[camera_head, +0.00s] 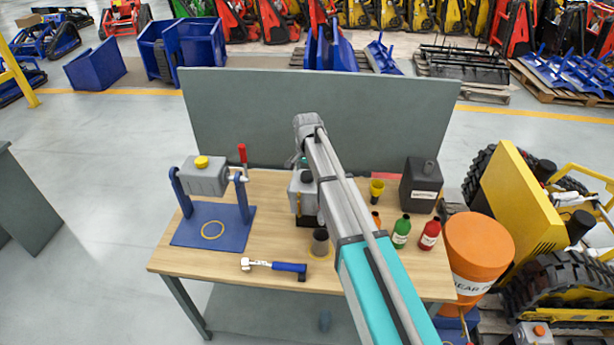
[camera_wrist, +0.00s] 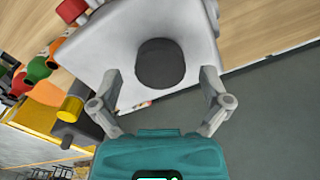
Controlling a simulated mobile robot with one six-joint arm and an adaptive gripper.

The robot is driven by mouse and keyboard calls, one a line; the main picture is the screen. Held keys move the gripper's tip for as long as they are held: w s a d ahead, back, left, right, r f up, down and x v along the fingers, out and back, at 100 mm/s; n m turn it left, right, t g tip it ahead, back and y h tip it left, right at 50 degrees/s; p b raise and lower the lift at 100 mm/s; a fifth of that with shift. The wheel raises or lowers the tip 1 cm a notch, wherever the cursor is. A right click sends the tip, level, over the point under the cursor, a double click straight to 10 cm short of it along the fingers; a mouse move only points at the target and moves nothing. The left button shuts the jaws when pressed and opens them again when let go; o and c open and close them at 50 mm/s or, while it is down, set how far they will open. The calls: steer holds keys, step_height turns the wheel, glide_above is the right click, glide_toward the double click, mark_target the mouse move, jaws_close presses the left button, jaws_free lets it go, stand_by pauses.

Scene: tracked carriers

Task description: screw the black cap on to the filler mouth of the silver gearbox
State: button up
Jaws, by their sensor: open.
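The silver gearbox (camera_head: 300,189) stands on the wooden bench, partly hidden behind my arm. Its pale top fills the upper middle of the wrist view (camera_wrist: 125,40). The round black cap (camera_wrist: 160,63) is on that top face; I cannot tell how it is seated on the filler mouth, which is hidden under it. My gripper (camera_wrist: 161,77) is open, with one finger on each side of the cap and a visible gap to both. In the head view the gripper is mostly hidden by my arm.
A second grey gearbox (camera_head: 203,179) with a yellow cap sits in a blue stand (camera_head: 225,238) at left. A blue-handled tool (camera_head: 275,266) and a dark cup (camera_head: 320,243) are near the front. Green (camera_head: 401,232) and red (camera_head: 429,235) bottles and a black canister (camera_head: 421,185) stand right.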

steer(key=shift+n, duration=1.9)
steer(key=shift+n, duration=1)
steer(key=n, duration=0.6)
steer(key=shift+n, duration=0.9)
steer(key=n, duration=0.9)
steer(key=shift+n, duration=0.4)
